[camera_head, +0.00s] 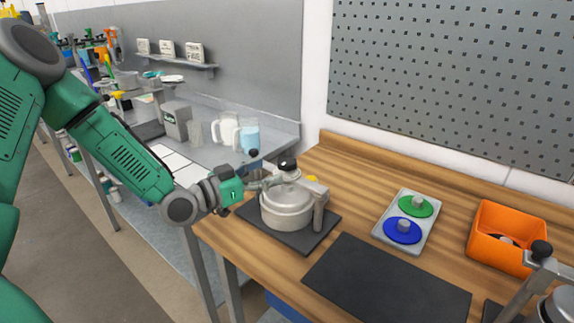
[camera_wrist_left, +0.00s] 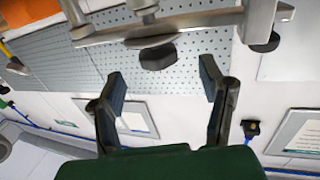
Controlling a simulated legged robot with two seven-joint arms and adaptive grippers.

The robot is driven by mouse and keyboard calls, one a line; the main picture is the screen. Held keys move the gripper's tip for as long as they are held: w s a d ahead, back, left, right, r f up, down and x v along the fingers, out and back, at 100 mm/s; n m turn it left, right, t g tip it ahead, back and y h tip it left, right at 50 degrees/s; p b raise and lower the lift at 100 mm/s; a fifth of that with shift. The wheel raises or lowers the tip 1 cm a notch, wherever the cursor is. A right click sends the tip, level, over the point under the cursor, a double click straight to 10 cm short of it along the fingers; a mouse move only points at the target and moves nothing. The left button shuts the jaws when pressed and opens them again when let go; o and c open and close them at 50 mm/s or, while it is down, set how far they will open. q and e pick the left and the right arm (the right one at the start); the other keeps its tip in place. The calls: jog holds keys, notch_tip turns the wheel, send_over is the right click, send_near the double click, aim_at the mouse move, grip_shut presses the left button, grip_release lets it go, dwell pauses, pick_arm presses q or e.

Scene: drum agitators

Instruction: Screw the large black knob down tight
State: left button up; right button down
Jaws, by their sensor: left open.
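A round metal vessel (camera_head: 287,206) with a clamp bar across its lid stands on a dark mat (camera_head: 308,238). A large black knob (camera_head: 288,164) sits upright on top of it. My left gripper (camera_head: 264,181) is at the vessel's left side, beside the lid and lower than the knob. In the left wrist view my left gripper (camera_wrist_left: 162,76) is open with nothing between its fingers. A dark knob (camera_wrist_left: 158,57) shows just beyond the fingertips, under a metal bar (camera_wrist_left: 190,27); I cannot tell which knob it is. My right gripper is not in view.
A smaller black ball (camera_head: 253,153) shows left of the lid. A tray with green and blue discs (camera_head: 387,242), an orange bin (camera_head: 472,225) and a second metal device (camera_head: 530,280) stand to the right. A bare dark mat (camera_head: 385,285) lies in front.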

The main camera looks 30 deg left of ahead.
aim_at(278, 167)
pick_arm(q)
jog(key=x, duration=0.6)
jog(key=shift+w+d+r, duration=0.1)
jog(key=shift+w, duration=0.05)
jog(key=shift+c, duration=0.3)
jog(key=c, duration=1.2)
